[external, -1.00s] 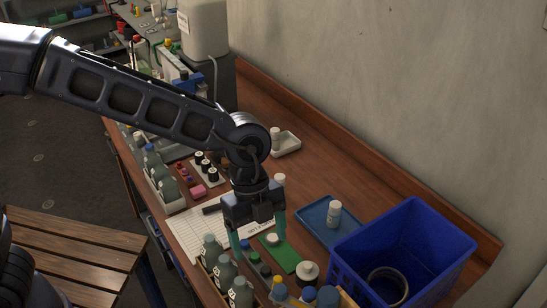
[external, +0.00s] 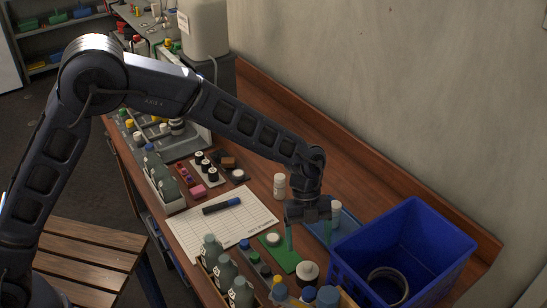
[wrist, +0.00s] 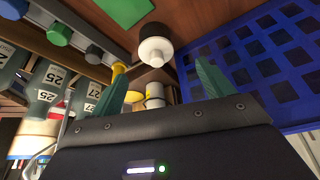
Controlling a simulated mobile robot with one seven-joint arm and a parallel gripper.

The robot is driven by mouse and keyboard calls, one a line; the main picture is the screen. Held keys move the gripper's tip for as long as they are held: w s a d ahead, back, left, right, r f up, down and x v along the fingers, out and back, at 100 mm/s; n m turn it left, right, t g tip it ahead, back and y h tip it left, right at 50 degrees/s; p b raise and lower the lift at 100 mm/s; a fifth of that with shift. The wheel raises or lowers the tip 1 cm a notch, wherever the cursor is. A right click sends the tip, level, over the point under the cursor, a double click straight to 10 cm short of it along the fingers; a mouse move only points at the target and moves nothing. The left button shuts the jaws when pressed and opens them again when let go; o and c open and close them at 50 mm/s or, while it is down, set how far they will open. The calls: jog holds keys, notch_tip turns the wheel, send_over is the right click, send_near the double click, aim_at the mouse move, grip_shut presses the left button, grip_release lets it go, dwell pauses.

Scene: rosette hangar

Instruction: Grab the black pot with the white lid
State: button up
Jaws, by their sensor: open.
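The black pot with the white lid (external: 307,272) stands upright on the table, between the green mat and the blue crate. In the wrist view the pot (wrist: 155,45) shows whole, its white lid facing the camera, between the lines of the two fingers and just beyond their tips. My gripper (external: 308,236) is open and empty, pointing down above and slightly behind the pot in the external view. Its green fingers (wrist: 160,68) are spread in the wrist view and do not visibly touch the pot.
The blue crate (external: 440,222) stands close on the right, with a dark ring inside. Several bottles (external: 238,290) and coloured-cap containers crowd the front. A green mat (external: 284,258), a paper sheet (external: 240,232) with a marker and a blue tray (external: 346,238) lie nearby. A white bottle (external: 279,186) stands behind.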

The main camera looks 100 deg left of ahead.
aim_at(308, 271)
jog(key=x, duration=0.5)
jog(key=shift+s+x, duration=0.2)
jog(key=shift+x, duration=1.1)
jog(key=shift+s+x, duration=0.2)
jog(key=shift+x, duration=1.1)
jog(key=shift+d, duration=0.1)
jog(key=shift+c, duration=0.4)
jog(key=c, duration=1)
